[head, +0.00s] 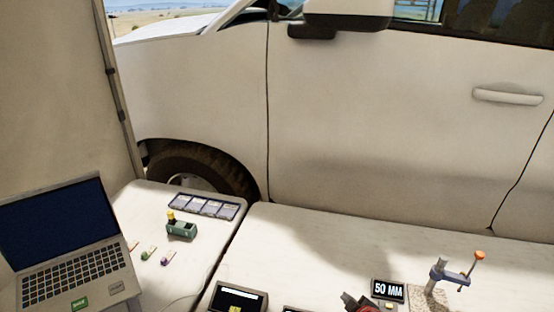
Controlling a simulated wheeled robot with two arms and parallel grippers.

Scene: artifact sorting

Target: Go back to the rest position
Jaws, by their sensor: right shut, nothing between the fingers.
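My right gripper (358,303) shows only as a small dark and red shape at the bottom edge, right of centre. It is shut, and I see nothing held in it. It is just left of the "50 MM" display (388,289). The rest of my right arm is out of the picture. My left gripper is not in view.
White tables (300,245) stand before a white vehicle (370,130). A laptop (68,245), a green device (181,229), a labelled strip (204,206) and small coloured items stand left. A dark tray (238,299) is front centre; an orange-knobbed stand (455,275) is right. The middle table's back is clear.

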